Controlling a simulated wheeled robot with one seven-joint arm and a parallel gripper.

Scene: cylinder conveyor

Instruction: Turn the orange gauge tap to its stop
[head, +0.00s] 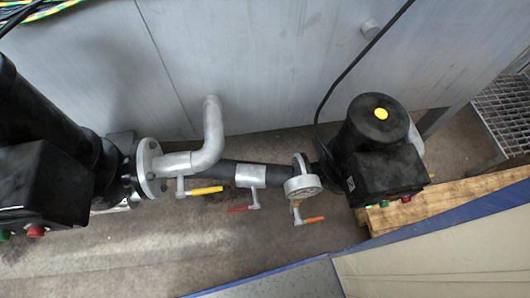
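The orange gauge tap (310,220) is a small lever with an orange grip. It sits under the round pale gauge (302,188), at the right end of the dark horizontal pipe. Its grip points right and slightly up in the picture, roughly along the pipe. A red-gripped tap (239,208) hangs from the silver sleeve (250,176) to its left. A yellow-gripped tap (206,190) is further left, under the bent silver pipe (212,135). My gripper does not show in the head view.
A black motor unit (380,150) with a yellow cap stands right of the gauge. Another black unit (45,170) is at left. A grey metal wall (270,60) is behind. A pale, blue-edged panel (440,260) is in front. Floor (180,250) shows below the taps.

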